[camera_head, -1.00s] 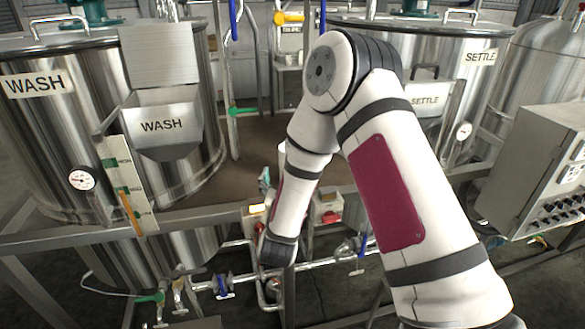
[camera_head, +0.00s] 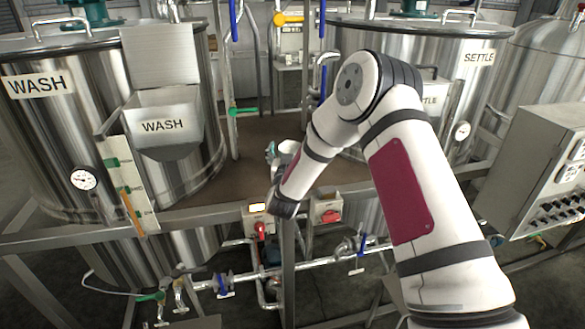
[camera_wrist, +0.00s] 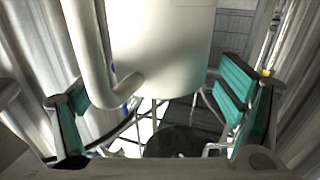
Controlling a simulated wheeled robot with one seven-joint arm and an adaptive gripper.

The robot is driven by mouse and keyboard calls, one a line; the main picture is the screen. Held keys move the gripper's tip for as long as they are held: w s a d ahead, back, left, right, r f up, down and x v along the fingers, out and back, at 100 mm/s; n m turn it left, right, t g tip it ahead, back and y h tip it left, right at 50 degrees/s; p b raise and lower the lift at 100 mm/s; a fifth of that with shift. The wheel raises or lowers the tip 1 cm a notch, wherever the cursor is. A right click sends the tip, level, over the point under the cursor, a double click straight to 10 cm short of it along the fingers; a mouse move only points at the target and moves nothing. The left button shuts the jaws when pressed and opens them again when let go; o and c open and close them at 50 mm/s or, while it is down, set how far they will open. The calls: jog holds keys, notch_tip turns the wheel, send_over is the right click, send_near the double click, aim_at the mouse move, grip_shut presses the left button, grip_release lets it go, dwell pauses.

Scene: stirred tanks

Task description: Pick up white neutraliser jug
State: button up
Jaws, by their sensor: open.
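The white jug (camera_wrist: 165,45) fills the upper middle of the wrist view, with its curved handle (camera_wrist: 95,55) at its left side. In the head view a small white part of the jug (camera_head: 289,148) shows on the brown deck, beside my forearm. My gripper (camera_wrist: 155,100) is open, with a teal-padded finger to the left and right of the jug's lower part. Whether either pad touches the jug I cannot tell. In the head view only a teal bit of my gripper (camera_head: 271,153) shows past my wrist. The jug's top is out of the wrist view.
The wash tank (camera_head: 60,130) with its hopper (camera_head: 165,125) stands left of the brown deck (camera_head: 250,150). The settle tank (camera_head: 450,70) stands right. A frame rail (camera_head: 185,215), small switch boxes (camera_head: 326,210) and pipes lie in front. A control cabinet (camera_head: 550,165) is at far right.

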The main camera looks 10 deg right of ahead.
jog(key=shift+w+d+f, duration=0.1)
jog(key=shift+w+d, duration=0.1)
jog(key=shift+w, duration=0.5)
jog(key=c, duration=2)
jog(key=shift+r, duration=0.2)
jog(key=shift+c, duration=0.2)
